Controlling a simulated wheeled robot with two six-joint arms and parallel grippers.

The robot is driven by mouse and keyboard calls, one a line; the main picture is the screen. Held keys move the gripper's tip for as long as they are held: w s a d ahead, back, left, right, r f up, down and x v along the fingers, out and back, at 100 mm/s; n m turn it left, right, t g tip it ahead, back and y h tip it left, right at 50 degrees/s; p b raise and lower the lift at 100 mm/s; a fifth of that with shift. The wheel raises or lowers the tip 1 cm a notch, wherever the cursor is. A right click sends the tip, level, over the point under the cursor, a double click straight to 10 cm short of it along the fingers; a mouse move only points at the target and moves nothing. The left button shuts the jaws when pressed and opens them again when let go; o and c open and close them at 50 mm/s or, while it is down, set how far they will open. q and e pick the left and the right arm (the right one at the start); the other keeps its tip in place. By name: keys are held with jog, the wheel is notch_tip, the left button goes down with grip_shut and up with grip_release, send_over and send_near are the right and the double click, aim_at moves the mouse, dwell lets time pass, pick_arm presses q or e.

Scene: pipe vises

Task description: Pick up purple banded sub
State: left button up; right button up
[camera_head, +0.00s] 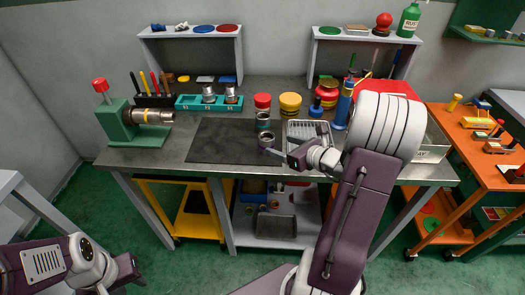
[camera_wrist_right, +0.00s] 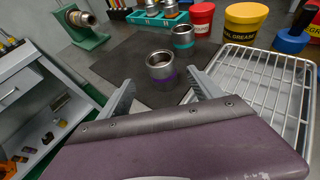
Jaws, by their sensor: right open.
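The purple banded sub (camera_head: 266,141) is a short grey metal ring standing upright on the dark mat. In the right wrist view the purple banded sub (camera_wrist_right: 160,67) shows its open top and a purple band low on its side. My right gripper (camera_wrist_right: 163,91) is open, with its two fingers pointing toward the sub and nothing between them. In the head view my right gripper (camera_head: 281,153) is close beside the sub, on its near right side. My left gripper (camera_head: 130,275) is low at the bottom left, away from the bench; its jaws are unclear.
A teal banded sub (camera_wrist_right: 183,37) stands just behind the purple one. A wire rack tray (camera_head: 306,130) lies to the right. Red and yellow tubs (camera_head: 290,104) stand behind. A green vise (camera_head: 135,125) holds a pipe at left. The mat's left part (camera_head: 215,142) is clear.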

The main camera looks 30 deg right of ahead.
aim_at(272, 141)
jog(key=shift+s+d+f, duration=0.15)
jog(key=shift+d, duration=0.15)
jog(key=shift+w+a, duration=0.2)
jog(key=x, duration=0.3)
jog(key=shift+w+a, duration=0.1)
jog(key=shift+w, duration=0.15)
jog(key=x, duration=0.5)
jog(key=shift+w, duration=0.25)
jog(key=shift+s, duration=0.1)
jog(key=c, duration=0.4)
grip_shut()
